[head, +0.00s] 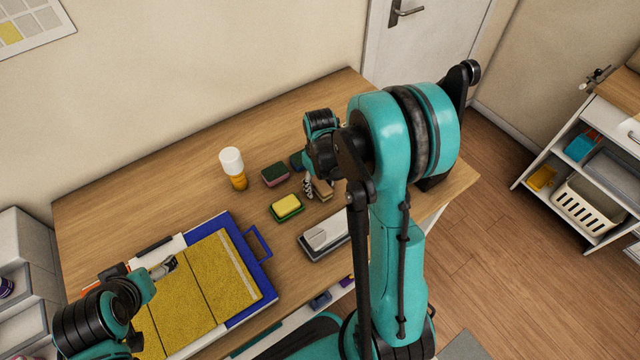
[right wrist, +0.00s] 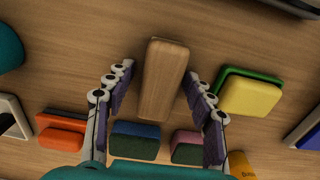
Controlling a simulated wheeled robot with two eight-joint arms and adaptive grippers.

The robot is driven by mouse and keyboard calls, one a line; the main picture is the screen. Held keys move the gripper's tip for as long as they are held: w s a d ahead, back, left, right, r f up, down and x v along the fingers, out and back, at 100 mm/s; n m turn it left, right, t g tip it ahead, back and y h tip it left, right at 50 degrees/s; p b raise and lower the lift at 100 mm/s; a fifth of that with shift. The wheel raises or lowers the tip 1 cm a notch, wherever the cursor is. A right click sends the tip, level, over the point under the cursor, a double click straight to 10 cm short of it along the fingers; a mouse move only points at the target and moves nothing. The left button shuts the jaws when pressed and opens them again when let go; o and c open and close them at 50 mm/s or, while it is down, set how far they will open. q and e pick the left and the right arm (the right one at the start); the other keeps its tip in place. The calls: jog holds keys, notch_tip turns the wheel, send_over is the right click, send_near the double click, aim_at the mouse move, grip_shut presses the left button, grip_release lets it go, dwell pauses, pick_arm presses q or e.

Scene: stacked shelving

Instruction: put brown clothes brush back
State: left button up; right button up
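The brown clothes brush (right wrist: 163,80) is a wooden block in the right wrist view, lying lengthwise on the table. In the head view it shows as a small brown piece (head: 323,189), partly hidden by my right arm. My right gripper (right wrist: 158,76) is open, with one finger on each side of the brush and visible gaps to it. In the head view the right gripper (head: 315,187) is low over the table beside the sponges. My left gripper (head: 165,268) is over the yellow-topped blue board; its finger opening is unclear.
A yellow-green sponge (head: 286,207) and a pink-green sponge (head: 275,174) lie close by. A white-capped bottle (head: 233,168), grey-white case (head: 326,236) and blue-framed board (head: 245,260) stand on the table.

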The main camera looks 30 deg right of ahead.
aim_at(320, 183)
jog(key=shift+r, duration=0.1)
jog(key=shift+r+p, duration=0.3)
jog(key=shift+p, duration=0.05)
notch_tip(320, 183, up, 12)
jog(key=f+p, duration=0.1)
jog(key=p, duration=0.2)
jog(key=s+a+r+t, duration=0.7)
jog(key=s+a+r, duration=0.2)
jog(key=s+a, duration=0.1)
jog(key=shift+s+a+m, duration=0.3)
jog(key=shift+s+m, duration=0.1)
jog(key=shift+s, duration=0.05)
notch_tip(320, 183, down, 6)
jog(key=b, duration=0.5)
